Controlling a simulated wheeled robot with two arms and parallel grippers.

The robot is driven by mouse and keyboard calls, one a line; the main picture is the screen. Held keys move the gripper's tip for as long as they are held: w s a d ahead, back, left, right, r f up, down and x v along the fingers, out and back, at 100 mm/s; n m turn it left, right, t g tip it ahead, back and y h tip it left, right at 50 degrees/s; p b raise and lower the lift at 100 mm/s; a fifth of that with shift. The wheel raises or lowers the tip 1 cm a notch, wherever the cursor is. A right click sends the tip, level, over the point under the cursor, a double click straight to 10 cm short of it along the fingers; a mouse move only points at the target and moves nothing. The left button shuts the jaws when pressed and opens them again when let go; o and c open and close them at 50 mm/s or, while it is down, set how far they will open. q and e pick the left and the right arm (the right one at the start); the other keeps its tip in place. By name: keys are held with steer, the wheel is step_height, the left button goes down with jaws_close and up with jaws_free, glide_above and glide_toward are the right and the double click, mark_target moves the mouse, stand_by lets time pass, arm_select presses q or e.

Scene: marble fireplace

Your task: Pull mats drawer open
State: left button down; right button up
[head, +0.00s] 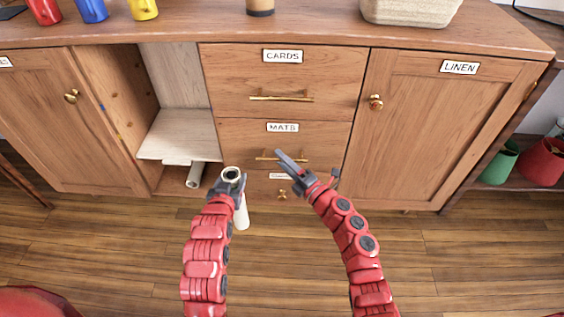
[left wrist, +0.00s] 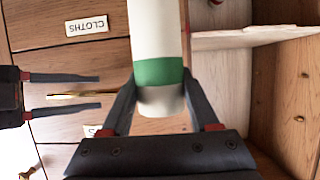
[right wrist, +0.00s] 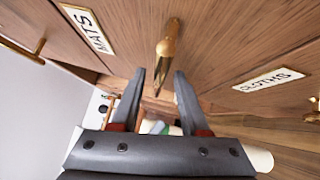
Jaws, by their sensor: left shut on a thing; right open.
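The mats drawer (head: 235,135) is the wooden middle one, closed flush, with a white MATS label (head: 282,127) and a brass bar handle (head: 265,158). My right gripper (head: 290,163) is open at this handle. In the right wrist view the handle (right wrist: 168,42) runs between the open fingertips (right wrist: 160,80); I cannot tell if they touch it. My left gripper (head: 232,182) is shut on a white cylinder (head: 241,215), left of the drawer. In the left wrist view the cylinder (left wrist: 158,30) has a green band.
The CARDS drawer (head: 225,75) is above, and the CLOTHS drawer, labelled in the right wrist view (right wrist: 268,80), is below; both look closed. The LINEN door (head: 440,130) is at the right. An open compartment with a pale shelf (head: 175,140) is at the left. The floor (head: 300,270) in front is clear.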

steer(key=shift+w+a+r, duration=0.1)
steer(key=shift+w+a, duration=0.05)
jaws_close()
stand_by(1.4)
